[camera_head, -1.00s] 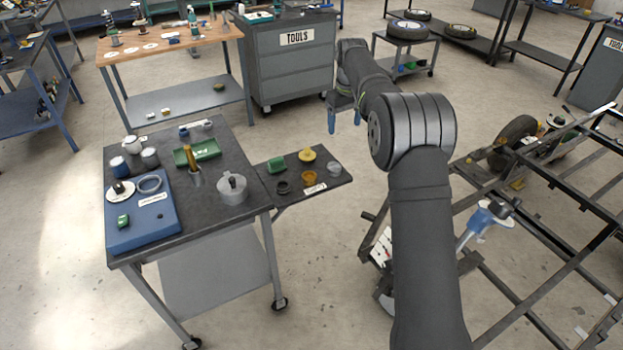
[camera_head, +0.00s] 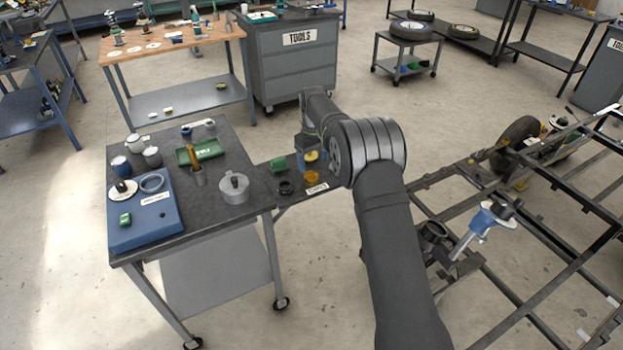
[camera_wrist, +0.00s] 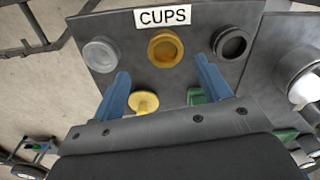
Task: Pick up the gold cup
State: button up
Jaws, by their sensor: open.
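The gold cup (camera_head: 312,178) stands on the small dark side shelf (camera_head: 262,172) near the CUPS label. In the wrist view the gold cup (camera_wrist: 165,47) is a round, open-topped ring shape, between a grey cup (camera_wrist: 102,54) and a black cup (camera_wrist: 231,43). My gripper (camera_wrist: 163,76) is open and empty, its blue fingers apart. In the wrist view the gold cup lies beyond the fingertips, roughly centred between them. A yellow disc-topped piece (camera_wrist: 143,102) shows between the fingers. In the head view my gripper (camera_head: 311,158) is over the shelf; my arm hides the shelf's right part.
A green piece (camera_head: 278,163) sits on the shelf's left side. The adjoining workbench (camera_head: 215,222) holds a metal pot (camera_head: 233,188), a green tray (camera_head: 200,151) and a blue board (camera_head: 150,225). A metal frame (camera_head: 520,270) stands at the right.

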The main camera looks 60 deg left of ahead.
aim_at(311, 175)
jog(key=shift+s+f, duration=0.2)
jog(key=shift+f, duration=1.2)
jog(key=shift+s+f, duration=0.2)
jog(key=shift+f, duration=1.15)
jog(key=shift+c, duration=0.4)
jog(key=shift+a, duration=0.1)
jog(key=c, duration=1.1)
